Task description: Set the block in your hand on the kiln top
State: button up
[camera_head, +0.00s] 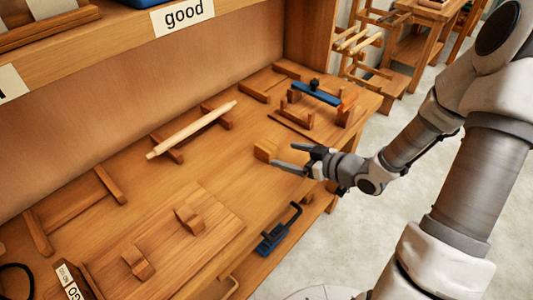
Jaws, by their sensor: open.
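A small orange-brown wooden block (265,150) rests on the wooden bench top (235,165), near its front edge. My gripper (282,155) is open, with its two fingers pointing left toward the block. The block is just beyond the fingertips, not held between them. I cannot tell whether a fingertip touches it. I cannot pick out anything that is clearly a kiln.
A pale rolling-pin-like rod (192,130) lies across two wooden supports behind the block. A wooden stand with a blue bar (315,94) is at the back right. A board with two wooden pieces (160,240) lies front left. A shelf (110,45) overhangs the bench.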

aim_at(266, 147)
jog(key=b+x, duration=0.2)
jog(key=x, duration=0.7)
jog(key=shift+w, duration=0.2)
jog(key=shift+r, duration=0.1)
grip_shut()
